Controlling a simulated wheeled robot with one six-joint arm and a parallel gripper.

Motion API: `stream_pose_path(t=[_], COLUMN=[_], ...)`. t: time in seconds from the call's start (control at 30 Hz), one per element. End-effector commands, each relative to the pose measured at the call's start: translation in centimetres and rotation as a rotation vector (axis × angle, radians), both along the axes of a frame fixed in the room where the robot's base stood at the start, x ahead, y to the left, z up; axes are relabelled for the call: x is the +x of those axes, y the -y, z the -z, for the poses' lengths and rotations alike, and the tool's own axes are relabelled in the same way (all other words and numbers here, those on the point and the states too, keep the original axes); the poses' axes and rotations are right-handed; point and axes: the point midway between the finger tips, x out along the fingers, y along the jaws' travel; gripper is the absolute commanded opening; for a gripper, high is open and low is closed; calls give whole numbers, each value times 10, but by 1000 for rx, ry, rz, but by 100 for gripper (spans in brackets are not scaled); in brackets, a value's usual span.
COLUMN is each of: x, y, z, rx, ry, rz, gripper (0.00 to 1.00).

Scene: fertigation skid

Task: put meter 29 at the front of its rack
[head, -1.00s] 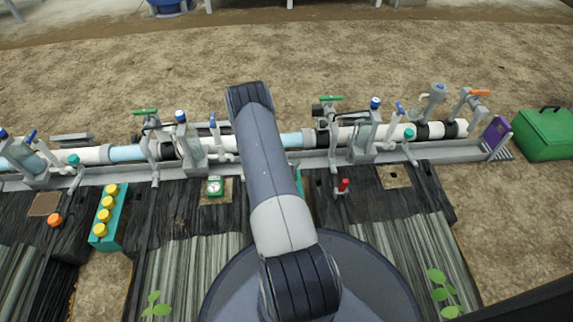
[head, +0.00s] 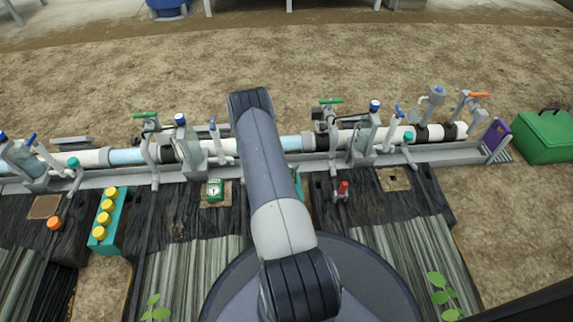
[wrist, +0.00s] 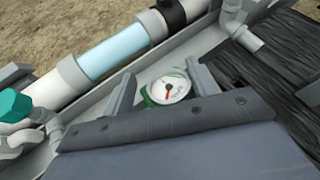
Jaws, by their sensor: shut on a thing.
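In the wrist view a meter (wrist: 168,89) with a round white dial, red needle and green rim sits between the two fingers of my gripper (wrist: 162,84). My gripper is shut on it. Its number is too small to read. In the head view my arm hides my gripper and this meter. Another green meter with a white dial (head: 215,191) stands on a brown patch left of my arm. A teal edge (head: 301,186) shows just right of my arm; I cannot tell whether it belongs to the rack.
A white and light-blue pipe (head: 128,155) with valves and handles runs across the scene above a grey channel. A teal rack with yellow caps (head: 100,232) is at the left. A red-topped fitting (head: 343,188) stands right of my arm. A green box (head: 545,137) is far right.

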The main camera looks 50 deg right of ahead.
Motion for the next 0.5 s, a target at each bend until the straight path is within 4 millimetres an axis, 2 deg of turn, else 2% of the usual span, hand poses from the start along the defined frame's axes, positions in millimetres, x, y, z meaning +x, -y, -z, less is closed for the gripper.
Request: stream_pose_path(t=[0.5], x=[0], y=[0], z=[16], rx=[0], ry=[-1], rz=[0], gripper=[6])
